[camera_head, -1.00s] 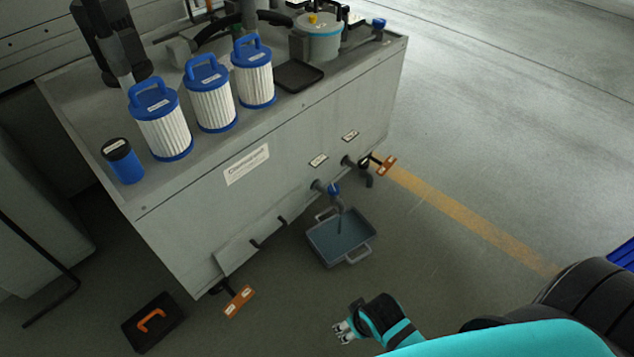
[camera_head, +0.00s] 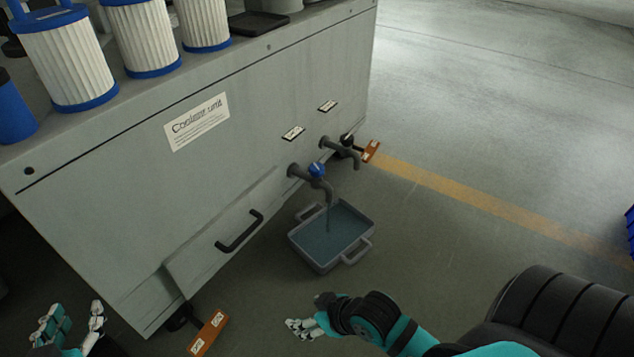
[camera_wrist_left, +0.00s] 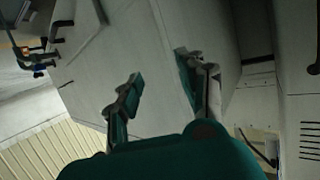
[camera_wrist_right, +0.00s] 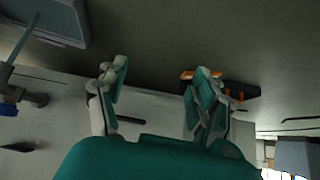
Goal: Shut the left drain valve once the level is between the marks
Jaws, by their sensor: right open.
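The left drain valve, a grey tap with a blue knob (camera_head: 316,170), is on the coolant unit's front. A thin stream (camera_head: 329,215) falls from it into a grey two-handled tray (camera_head: 304,254) holding bluish liquid. I cannot make out level marks. The tap's blue knob (camera_wrist_right: 8,109) and the tray (camera_wrist_right: 60,33) also show in the right wrist view. My right gripper (camera_head: 296,328) is open and empty, in front of the tray and apart from it. My left gripper (camera_head: 74,318) is open and empty at the lower left, far from the valve.
A second tap with a black knob (camera_head: 347,140) is to the right. The coolant unit (camera_head: 120,190) has a black handle (camera_head: 240,231) low down. Filters (camera_head: 65,65) stand on top. Floor right of the tray is clear.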

